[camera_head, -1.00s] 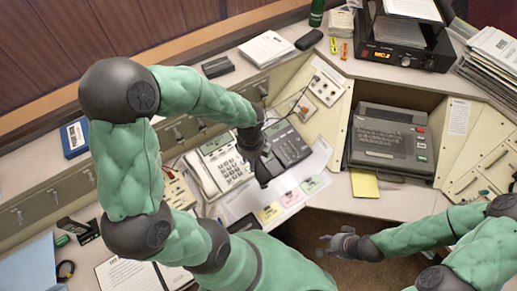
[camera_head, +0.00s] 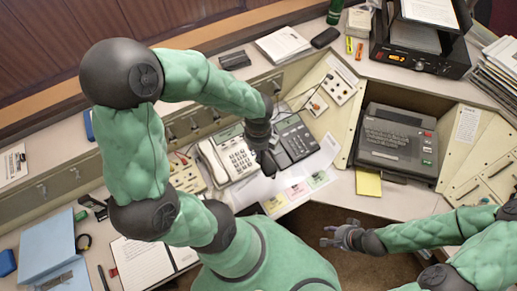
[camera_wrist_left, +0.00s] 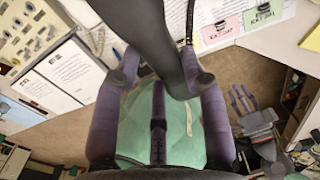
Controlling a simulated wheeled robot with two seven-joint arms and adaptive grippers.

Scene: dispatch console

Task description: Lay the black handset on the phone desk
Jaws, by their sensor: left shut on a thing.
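The black handset (camera_wrist_left: 166,45) is held between the purple fingers of my left gripper (camera_wrist_left: 158,95) in the left wrist view. In the head view, my left gripper (camera_head: 265,150) hangs over the phone desk (camera_head: 328,152), beside the dark desk phone (camera_head: 295,141). The handset's dark end (camera_head: 267,164) shows below it; the rest is hidden, and I cannot tell whether it touches the desk. A light phone (camera_head: 236,157) with its own pale handset is just left. My right gripper (camera_head: 342,238) is open and empty over the floor gap.
Pink, yellow and green labels (camera_head: 297,191) lie along the desk's front edge. A grey typewriter-like machine (camera_head: 397,142) sits to the right, with a yellow pad (camera_head: 368,183) before it. An open notebook (camera_head: 142,265) lies front left. A raised shelf with a radio (camera_head: 412,58) runs behind.

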